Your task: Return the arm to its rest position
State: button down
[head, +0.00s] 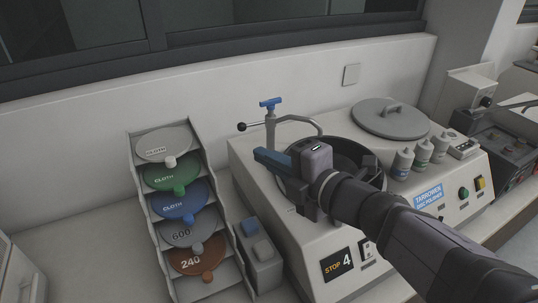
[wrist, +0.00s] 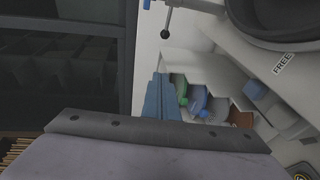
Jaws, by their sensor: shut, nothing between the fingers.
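My gripper (head: 258,154) is at the end of my dark arm, which reaches in from the lower right. Its blue fingers are closed together with nothing between them, pointing left over the near-left rim of the polisher bowl (head: 341,146). In the wrist view, the blue fingers (wrist: 160,97) point towards the disc rack (wrist: 212,70). My arm and gripper hide part of the bowl and the front of the polisher (head: 308,243).
A stepped rack (head: 141,195) of several coloured discs stands left of the polisher. A blue-handled tap (head: 270,103) rises behind my gripper. A small box (head: 263,270) stands beside the rack.

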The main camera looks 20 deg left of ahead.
jog(key=shift+w, duration=0.1)
